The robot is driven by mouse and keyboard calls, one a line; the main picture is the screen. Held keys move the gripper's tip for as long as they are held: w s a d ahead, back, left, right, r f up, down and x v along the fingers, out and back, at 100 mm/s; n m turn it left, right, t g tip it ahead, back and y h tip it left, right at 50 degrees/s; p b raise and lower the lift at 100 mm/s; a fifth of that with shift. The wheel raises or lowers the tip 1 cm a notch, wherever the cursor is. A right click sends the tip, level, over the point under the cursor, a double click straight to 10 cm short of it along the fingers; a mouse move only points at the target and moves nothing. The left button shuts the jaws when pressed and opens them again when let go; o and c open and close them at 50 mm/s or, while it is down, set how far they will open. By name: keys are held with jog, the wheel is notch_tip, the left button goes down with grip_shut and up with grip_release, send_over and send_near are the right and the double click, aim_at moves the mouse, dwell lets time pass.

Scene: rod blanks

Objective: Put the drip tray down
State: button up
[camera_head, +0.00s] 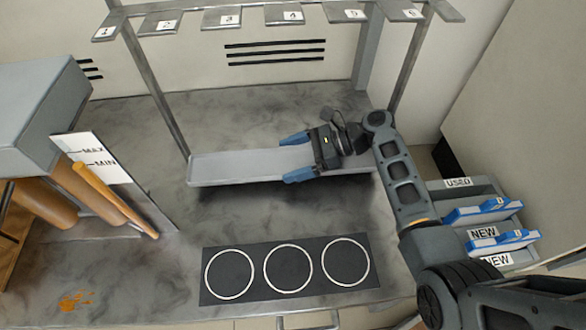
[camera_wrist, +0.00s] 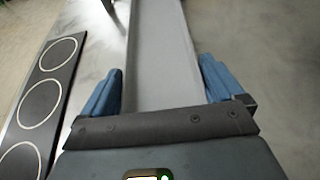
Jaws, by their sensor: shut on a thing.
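The drip tray (camera_head: 228,167) is a long, shallow grey trough. It lies crosswise under the numbered rack in the head view, looking about level. My gripper (camera_head: 287,159) is shut on the tray right of its middle, with one blue finger on each long side. In the wrist view the tray (camera_wrist: 158,50) runs away between both blue fingers of my gripper (camera_wrist: 161,78). A dark shadow lies on the worktop in front of the tray; I cannot tell for sure whether its underside touches the worktop. The tray's right end is partly hidden by my arm.
The rack (camera_head: 271,15) with numbered tabs stands above the tray. A black mat (camera_head: 290,267) with three white rings lies in front on the worktop (camera_head: 140,262). A MAX/MIN plate (camera_head: 112,178) and orange rods stand left. Trays labelled USED and NEW (camera_head: 488,232) stand right.

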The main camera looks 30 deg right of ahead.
aim_at(305, 162)
notch_tip(305, 162, down, 4)
jog(key=shift+r+b, duration=0.2)
jog(key=shift+b, duration=0.95)
jog(key=shift+r, duration=0.1)
jog(key=o, duration=0.8)
jog(key=shift+o, duration=0.2)
jog(key=shift+d+r, duration=0.1)
jog(key=shift+d, duration=0.05)
jog(key=p+v, duration=0.3)
jog(key=v, duration=0.8)
jog(key=shift+s+d+p, duration=0.2)
jog(key=shift+d+p, duration=0.1)
jog(key=shift+p, duration=0.1)
